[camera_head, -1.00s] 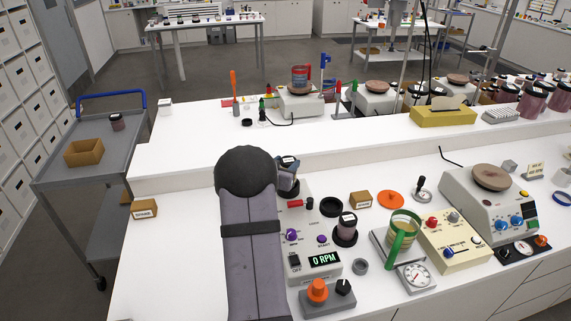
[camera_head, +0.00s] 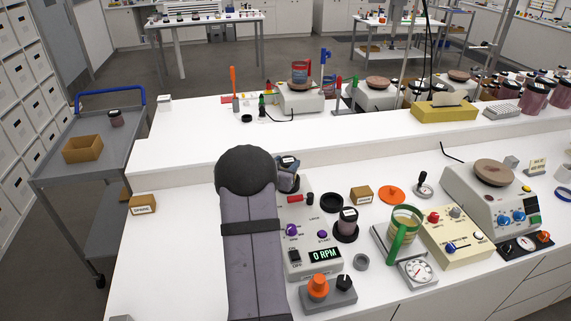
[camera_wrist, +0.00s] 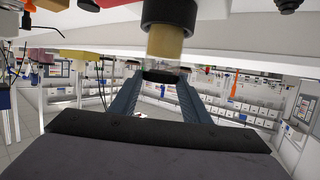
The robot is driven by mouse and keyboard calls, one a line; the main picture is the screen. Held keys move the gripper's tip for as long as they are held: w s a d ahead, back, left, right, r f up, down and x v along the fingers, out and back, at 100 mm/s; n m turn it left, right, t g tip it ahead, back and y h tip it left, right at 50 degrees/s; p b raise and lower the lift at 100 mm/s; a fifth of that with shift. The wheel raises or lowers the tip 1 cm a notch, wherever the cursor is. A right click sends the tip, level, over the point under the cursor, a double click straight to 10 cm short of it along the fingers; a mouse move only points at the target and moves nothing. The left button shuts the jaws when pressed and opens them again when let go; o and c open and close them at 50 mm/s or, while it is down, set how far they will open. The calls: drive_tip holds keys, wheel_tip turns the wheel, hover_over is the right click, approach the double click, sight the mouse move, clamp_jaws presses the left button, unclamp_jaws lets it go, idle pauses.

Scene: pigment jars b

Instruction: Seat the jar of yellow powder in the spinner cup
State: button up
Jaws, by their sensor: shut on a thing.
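My gripper (camera_wrist: 158,92) is shut on a jar of yellow powder (camera_wrist: 166,45), which fills the middle of the upside-down wrist view. The jar has a dark lid (camera_wrist: 161,76), with the jaws beside it. Its far end meets a dark round cup-like piece (camera_wrist: 169,12); I cannot tell how deep it sits. In the head view my gripper (camera_head: 287,180) is mostly behind my arm, over the back of the spinner (camera_head: 296,263), whose display reads 0 RPM. Only the jar's dark, pale-labelled lid (camera_head: 289,161) shows there, and the spinner cup is hidden.
Right of the spinner stand a black ring (camera_head: 331,202) and a mauve jar in a black holder (camera_head: 347,221). A green-handled beaker (camera_head: 403,228), a cream control box (camera_head: 455,236) and a hotplate-like device (camera_head: 478,203) stand farther right. An orange-knobbed box (camera_head: 327,296) is in front.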

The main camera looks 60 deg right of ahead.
drive_tip(key=shift+f+b, duration=0.7)
drive_tip(key=shift+f, duration=0.2)
drive_tip(key=o, duration=1.5)
drive_tip(key=b+v, duration=0.2)
drive_tip(key=v, duration=0.5)
drive_tip(key=shift+a, duration=0.15)
drive_tip(key=shift+r, duration=0.1)
